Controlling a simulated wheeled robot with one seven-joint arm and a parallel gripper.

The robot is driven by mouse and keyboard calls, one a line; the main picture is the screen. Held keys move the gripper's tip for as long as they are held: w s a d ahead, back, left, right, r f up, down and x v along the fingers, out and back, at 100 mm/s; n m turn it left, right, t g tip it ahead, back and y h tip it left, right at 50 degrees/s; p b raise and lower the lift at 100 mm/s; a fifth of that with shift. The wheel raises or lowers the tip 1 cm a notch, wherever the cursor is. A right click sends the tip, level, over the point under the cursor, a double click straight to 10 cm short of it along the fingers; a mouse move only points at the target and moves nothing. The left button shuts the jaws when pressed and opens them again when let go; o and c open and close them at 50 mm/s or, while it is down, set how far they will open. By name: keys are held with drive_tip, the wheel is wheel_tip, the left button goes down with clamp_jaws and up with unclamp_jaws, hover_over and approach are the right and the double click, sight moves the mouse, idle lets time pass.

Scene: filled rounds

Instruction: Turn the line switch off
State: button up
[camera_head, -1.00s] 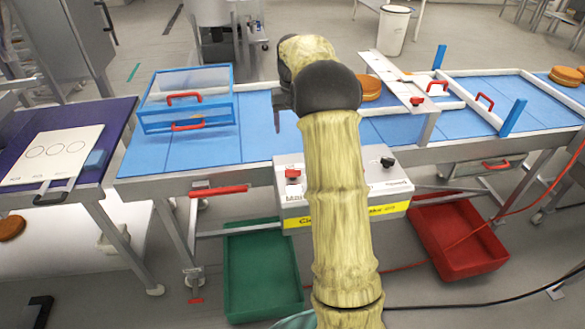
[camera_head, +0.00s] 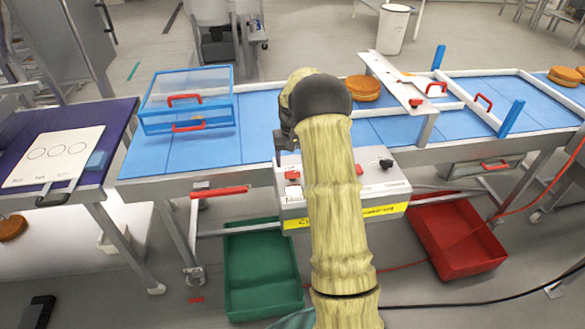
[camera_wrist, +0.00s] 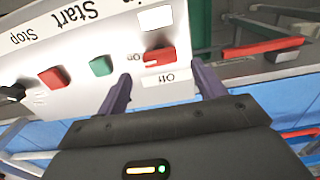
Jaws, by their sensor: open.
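The control box (camera_head: 290,209) hangs on the front edge of the blue table, with a red switch (camera_head: 292,176) at its left. In the wrist view the red switch (camera_wrist: 160,57) lies beside the labels "On" and "Off", which appear upside down. My gripper (camera_wrist: 166,84) is open, with its two dark fingers on either side of the switch's line, just short of it. It holds nothing, and I see no clear contact with the switch. In the head view my arm hides part of the box and most of the gripper.
In the wrist view, a green button (camera_wrist: 101,66) and a red button (camera_wrist: 51,77) sit to the left, near "Start" and "Stop". A black knob (camera_head: 387,163) is at the box's right. A red handle (camera_head: 219,191) is left of the box. Green (camera_head: 240,272) and red (camera_head: 452,262) trays lie below.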

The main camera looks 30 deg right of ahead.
sight(293, 172)
wheel_tip(293, 172, down, 5)
drive_tip(key=shift+r+p, duration=0.1)
drive_tip(key=shift+p, duration=0.25)
drive_tip(key=shift+c, duration=0.4)
drive_tip(key=c, duration=0.9)
